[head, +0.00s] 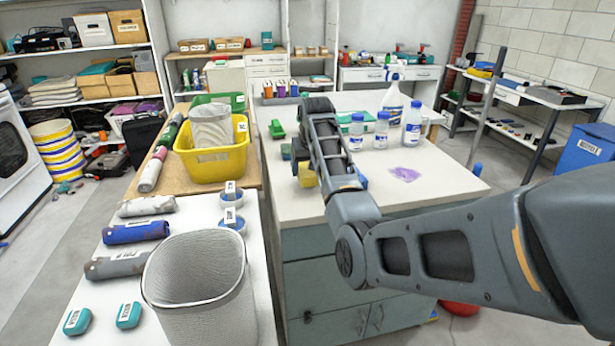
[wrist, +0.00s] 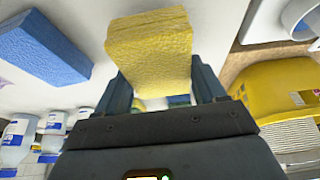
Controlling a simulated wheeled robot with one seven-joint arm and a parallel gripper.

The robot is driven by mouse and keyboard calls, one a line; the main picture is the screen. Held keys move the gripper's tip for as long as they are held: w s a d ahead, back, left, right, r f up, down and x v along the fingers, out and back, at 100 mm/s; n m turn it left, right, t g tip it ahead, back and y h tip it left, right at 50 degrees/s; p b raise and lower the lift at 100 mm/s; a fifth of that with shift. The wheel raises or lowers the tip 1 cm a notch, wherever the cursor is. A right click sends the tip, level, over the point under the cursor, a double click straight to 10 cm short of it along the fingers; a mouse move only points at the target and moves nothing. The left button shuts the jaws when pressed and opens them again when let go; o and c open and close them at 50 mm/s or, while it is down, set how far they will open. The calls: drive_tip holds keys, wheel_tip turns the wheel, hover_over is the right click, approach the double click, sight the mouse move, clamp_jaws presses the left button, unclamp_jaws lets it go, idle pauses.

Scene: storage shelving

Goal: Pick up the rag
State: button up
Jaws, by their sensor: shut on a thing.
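My gripper (wrist: 160,78) is shut on a thick yellow sponge-like block (wrist: 148,38), with one finger on each side of it. In the head view the yellow block (head: 307,176) shows below my gripper, at the left part of the white counter; whether it touches the counter I cannot tell. A flat purple cloth (head: 405,174), which looks like a rag, lies on the counter to the right, apart from my gripper. A blue sponge-like block (wrist: 42,46) lies left of my gripper in the wrist view; in the head view my arm partly hides it.
White bottles with blue labels (head: 382,130) stand behind the purple cloth. A yellow bin (head: 215,162) is on the wooden-topped table to the left. A grey mesh basket (head: 200,285) stands at the front left. The counter right of the cloth is clear.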

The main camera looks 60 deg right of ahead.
drive_tip(key=s+d+r, duration=0.4)
drive_tip(key=s+r, duration=0.4)
drive_tip(key=s, duration=0.2)
drive_tip(key=shift+s+d+r+b, duration=0.2)
drive_tip(key=shift+s+b, duration=0.2)
drive_tip(key=shift+b, duration=0.05)
